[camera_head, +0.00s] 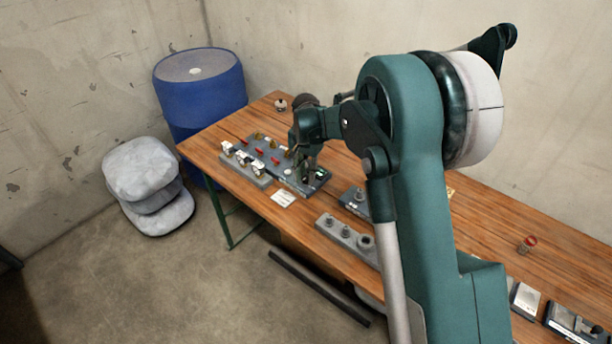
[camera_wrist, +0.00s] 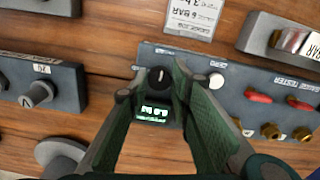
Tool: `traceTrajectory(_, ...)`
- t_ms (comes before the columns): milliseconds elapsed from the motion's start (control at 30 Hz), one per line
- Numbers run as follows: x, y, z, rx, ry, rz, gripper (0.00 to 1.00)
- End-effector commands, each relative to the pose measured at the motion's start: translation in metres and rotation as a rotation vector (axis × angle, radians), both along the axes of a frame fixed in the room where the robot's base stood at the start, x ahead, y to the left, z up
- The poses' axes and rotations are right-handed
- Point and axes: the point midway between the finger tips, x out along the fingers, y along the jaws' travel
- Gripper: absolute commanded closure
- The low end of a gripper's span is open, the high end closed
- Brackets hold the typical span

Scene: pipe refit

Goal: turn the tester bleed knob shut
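The tester is a dark grey panel (camera_wrist: 225,98) with a small lit display (camera_wrist: 152,113), red levers and brass fittings. A round black knob (camera_wrist: 160,77) with a white mark sits just above the display in the wrist view. My gripper (camera_wrist: 160,72) has its green fingers on either side of this knob, and the knob fills the gap between the tips. In the head view my gripper (camera_head: 306,170) reaches down at the near right end of the tester (camera_head: 290,186), and the knob is hidden there. The lettering beside the knob is not readable.
A block with a grey knob (camera_wrist: 40,92) stands left of the tester in the wrist view. A paper card (camera_wrist: 194,16) lies beside it. A grey block with round fittings (camera_head: 345,235) is on the wooden table (camera_head: 490,225).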

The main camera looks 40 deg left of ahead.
Motion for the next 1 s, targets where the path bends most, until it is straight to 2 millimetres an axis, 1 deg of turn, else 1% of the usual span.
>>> traceTrajectory(33, 0.000, 0.000, 0.000, 0.000, 0.000, 0.000, 0.71)
traceTrajectory(67, 0.000, 0.000, 0.000, 0.000, 0.000, 0.000, 0.67)
traceTrajectory(100, 0.000, 0.000, 0.000, 0.000, 0.000, 0.000, 0.65)
traceTrajectory(400, 0.000, 0.000, 0.000, -0.001, 0.000, 0.000, 0.65)
traceTrajectory(567, 0.000, 0.000, 0.005, -0.001, 0.000, 0.000, 0.65)
traceTrajectory(767, 0.000, 0.000, 0.023, -0.001, 0.000, 0.000, 0.65)
traceTrajectory(867, 0.000, 0.000, 0.036, -0.001, 0.000, 0.000, 0.65)
traceTrajectory(1000, 0.000, -0.001, 0.058, -0.001, 0.000, 0.001, 0.65)
